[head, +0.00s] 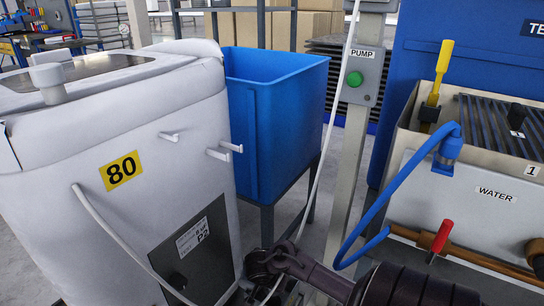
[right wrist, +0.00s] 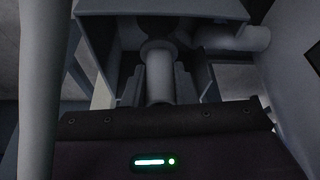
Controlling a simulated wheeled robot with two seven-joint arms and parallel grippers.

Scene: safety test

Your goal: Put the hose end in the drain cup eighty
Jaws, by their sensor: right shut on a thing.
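My right gripper (head: 268,262) is low in the centre of the head view, beside the lower right of the white tank marked 80 (head: 185,140). In the right wrist view it is shut on a pale, collared cylinder (right wrist: 160,78), which looks like the hose end. A thin white hose (head: 325,130) hangs from the top of the head view down to this gripper. Another pale hose (head: 115,238) curves down the tank's front. I cannot clearly make out the drain cup; a grey boxy housing (right wrist: 105,30) surrounds the cylinder's far end. My left gripper is not in view.
A blue bin (head: 275,125) stands behind the tank on a dark frame. A post with the PUMP switch (head: 362,78) rises right of the gripper. Farther right, a blue hose (head: 400,180) and red-handled valve (head: 442,236) adjoin the WATER basin (head: 490,215). A grey pipe (right wrist: 235,40) is beside the housing.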

